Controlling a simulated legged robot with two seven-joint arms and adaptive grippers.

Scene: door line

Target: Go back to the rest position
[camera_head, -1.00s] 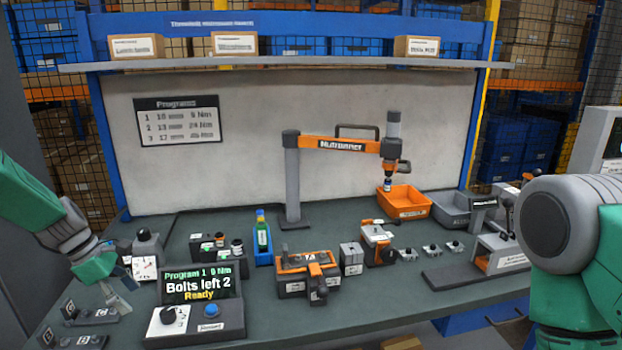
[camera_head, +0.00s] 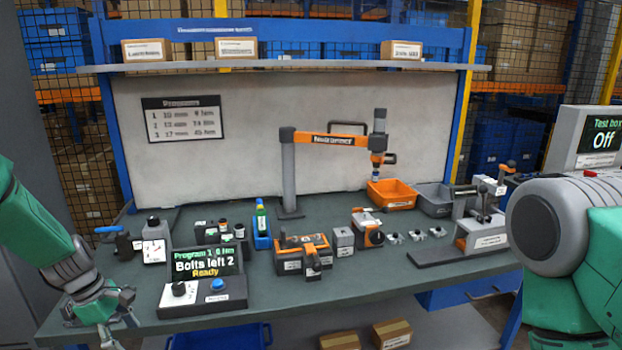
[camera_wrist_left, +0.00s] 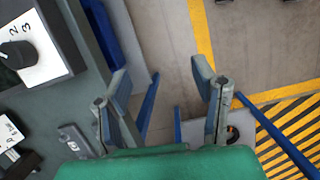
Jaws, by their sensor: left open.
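My left gripper (camera_head: 106,318) is at the lower left in the head view, by the front left corner of the workbench (camera_head: 330,276). In the left wrist view its two fingers (camera_wrist_left: 165,95) are spread apart with nothing between them. They hang over the bench's edge, with floor showing between and beyond them. My right arm shows as a large grey and green part at the right of the head view. Its gripper is out of view.
A control box (camera_head: 212,290) reading "Bolts left 2 Ready" stands close to the right of my left gripper. An orange nutrunner arm (camera_head: 330,140), an orange bin (camera_head: 392,194) and several fixtures stand further back. A test box (camera_head: 590,140) reads "Off". Cardboard boxes (camera_head: 392,333) lie below the bench.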

